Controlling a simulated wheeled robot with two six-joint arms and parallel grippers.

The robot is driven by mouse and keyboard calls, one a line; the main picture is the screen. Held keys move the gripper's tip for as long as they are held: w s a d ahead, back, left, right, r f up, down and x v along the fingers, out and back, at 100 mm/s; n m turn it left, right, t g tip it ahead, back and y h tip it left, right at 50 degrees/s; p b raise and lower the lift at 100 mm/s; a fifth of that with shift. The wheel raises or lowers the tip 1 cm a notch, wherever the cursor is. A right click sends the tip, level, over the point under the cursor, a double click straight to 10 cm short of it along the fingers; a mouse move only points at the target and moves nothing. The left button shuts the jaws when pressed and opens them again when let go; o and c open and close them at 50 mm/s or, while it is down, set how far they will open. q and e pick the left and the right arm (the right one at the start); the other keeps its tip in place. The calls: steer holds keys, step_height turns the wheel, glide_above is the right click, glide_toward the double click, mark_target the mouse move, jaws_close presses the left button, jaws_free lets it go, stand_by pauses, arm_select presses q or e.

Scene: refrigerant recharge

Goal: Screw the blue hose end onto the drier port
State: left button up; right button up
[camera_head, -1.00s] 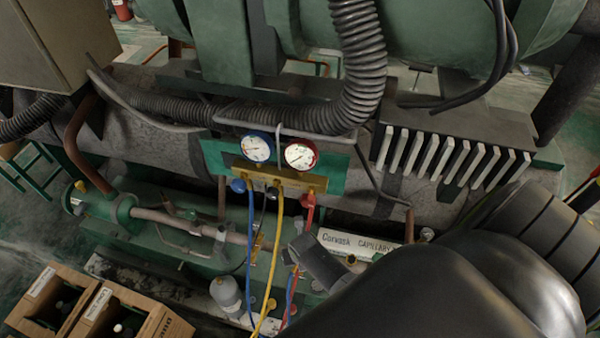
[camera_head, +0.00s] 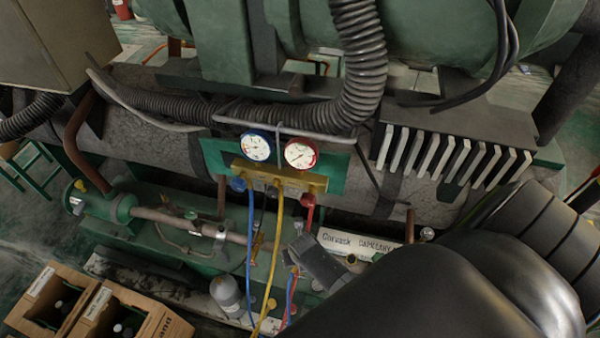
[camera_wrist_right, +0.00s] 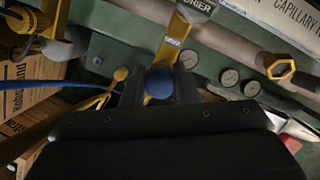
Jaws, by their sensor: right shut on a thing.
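The blue hose end (camera_wrist_right: 160,83) shows as a round blue cap between the fingers of my right gripper (camera_wrist_right: 160,90) in the right wrist view. The gripper is shut on it. A brass fitting (camera_wrist_right: 173,45) by a tag reading "DRIER" (camera_wrist_right: 198,6) is just beyond the blue end; I cannot tell if they touch. The blue hose (camera_wrist_right: 60,86) runs off to the left there, and hangs from the manifold (camera_head: 280,175) in the head view (camera_head: 251,235). In the head view my right gripper (camera_head: 293,262) is small and partly hidden by its arm. My left gripper is not in view.
A yellow hose (camera_head: 276,230) and a red hose (camera_head: 309,215) hang close to my right gripper. A hexagonal brass port (camera_wrist_right: 279,67) and several small gauges (camera_wrist_right: 228,77) are nearby. A grey bottle (camera_head: 226,293) and cardboard boxes (camera_head: 125,305) stand at the lower left.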

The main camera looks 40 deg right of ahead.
steer(key=shift+f+b, duration=0.4)
steer(key=shift+f, duration=0.2)
stand_by(0.3)
steer(key=shift+m+h+p, duration=0.3)
steer(key=shift+m+p, duration=0.05)
steer(key=shift+m, duration=0.85)
steer(key=shift+m+g, duration=0.4)
steer(key=shift+m, duration=0.2)
steer(key=shift+m+g+h, duration=0.3)
steer(key=shift+m+h, duration=0.1)
steer(key=shift+m, duration=1.4)
